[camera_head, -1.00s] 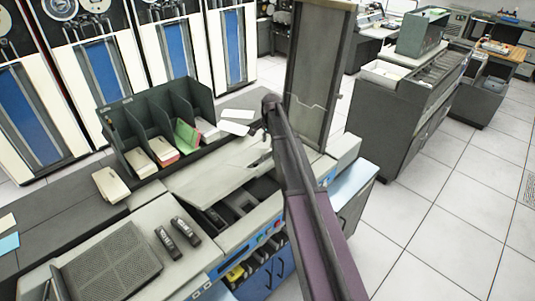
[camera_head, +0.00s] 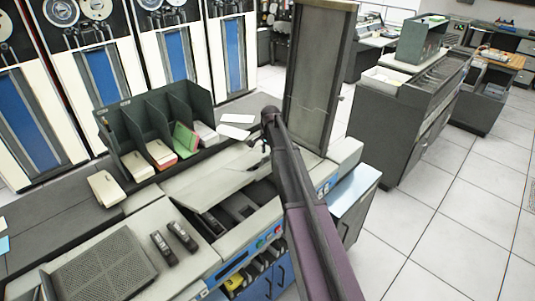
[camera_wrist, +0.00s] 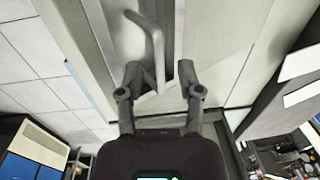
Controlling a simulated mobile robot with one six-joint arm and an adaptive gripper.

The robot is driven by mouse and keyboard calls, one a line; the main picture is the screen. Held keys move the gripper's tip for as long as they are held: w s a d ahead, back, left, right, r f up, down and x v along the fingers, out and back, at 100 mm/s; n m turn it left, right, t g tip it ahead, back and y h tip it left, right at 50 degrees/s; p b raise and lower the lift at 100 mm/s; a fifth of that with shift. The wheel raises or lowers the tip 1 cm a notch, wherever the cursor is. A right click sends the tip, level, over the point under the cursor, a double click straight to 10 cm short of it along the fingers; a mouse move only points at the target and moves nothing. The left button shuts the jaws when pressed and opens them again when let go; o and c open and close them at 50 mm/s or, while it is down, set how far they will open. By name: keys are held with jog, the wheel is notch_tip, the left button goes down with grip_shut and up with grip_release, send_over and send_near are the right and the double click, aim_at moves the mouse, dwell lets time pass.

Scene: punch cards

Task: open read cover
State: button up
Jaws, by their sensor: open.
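The read cover (camera_head: 212,178) is a pale grey panel on the card machine. It is tilted up, with a dark opening (camera_head: 238,207) showing below its front edge. My gripper (camera_head: 264,147) is at the cover's far right end, partly hidden by my arm. In the wrist view my gripper (camera_wrist: 160,78) has its two fingers spread apart. A bent grey handle-like bar (camera_wrist: 156,38) reaches down between the fingers, and neither finger is clearly closed on it. I cannot tell whether a finger touches the cover.
A dark divided card rack (camera_head: 150,135) stands behind the cover. A tall grey panel (camera_head: 318,80) rises just beyond my gripper. Two black handset-like parts (camera_head: 180,236) lie on the machine top at the front. Open tiled floor (camera_head: 440,215) lies to the right.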

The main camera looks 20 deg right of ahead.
grip_shut()
jog(key=shift+d+r, duration=0.1)
